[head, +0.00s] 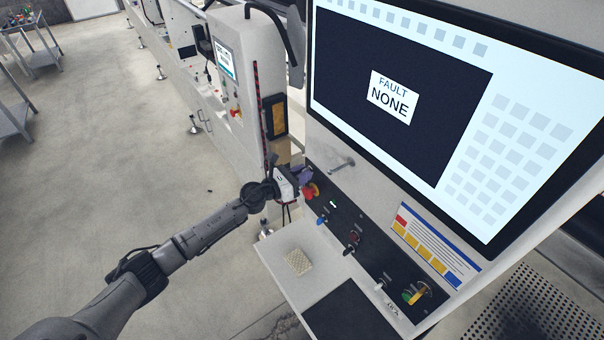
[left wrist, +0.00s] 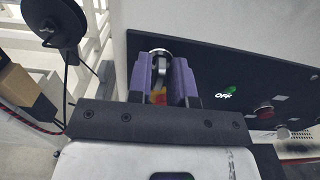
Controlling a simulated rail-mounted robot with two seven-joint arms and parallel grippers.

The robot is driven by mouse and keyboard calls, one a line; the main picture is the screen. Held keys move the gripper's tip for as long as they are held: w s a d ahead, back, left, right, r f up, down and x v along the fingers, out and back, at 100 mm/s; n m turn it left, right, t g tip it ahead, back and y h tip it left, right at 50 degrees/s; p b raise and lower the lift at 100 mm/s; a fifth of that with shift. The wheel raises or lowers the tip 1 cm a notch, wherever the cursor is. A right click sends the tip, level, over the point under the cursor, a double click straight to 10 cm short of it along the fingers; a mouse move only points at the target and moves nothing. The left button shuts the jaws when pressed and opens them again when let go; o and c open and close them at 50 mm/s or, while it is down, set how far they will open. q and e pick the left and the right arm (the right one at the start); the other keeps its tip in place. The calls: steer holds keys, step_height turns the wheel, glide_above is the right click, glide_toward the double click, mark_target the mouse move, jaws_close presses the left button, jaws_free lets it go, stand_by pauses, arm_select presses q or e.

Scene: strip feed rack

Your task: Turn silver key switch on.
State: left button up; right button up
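My left gripper (head: 303,175) is at the upper left end of the black control panel (head: 338,218) in the head view, close to a red button on a yellow base (head: 311,190). In the left wrist view its purple fingers (left wrist: 166,75) stand apart, with a gap between them. A round silver part (left wrist: 159,57), which looks like the silver key switch, shows between and behind the fingertips. Whether the fingers touch it I cannot tell. The gripper hides it in the head view. The red and yellow button (left wrist: 158,94) shows through the gap. My right gripper is not in view.
The panel also carries a blue knob (head: 322,220), a red button (head: 354,237) and a yellow-handled switch (head: 417,295). The screen (head: 395,98) reads "FAULT NONE". A silver handle (head: 341,164) juts out above the panel.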

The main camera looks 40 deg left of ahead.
arm_select(q)
jaws_close()
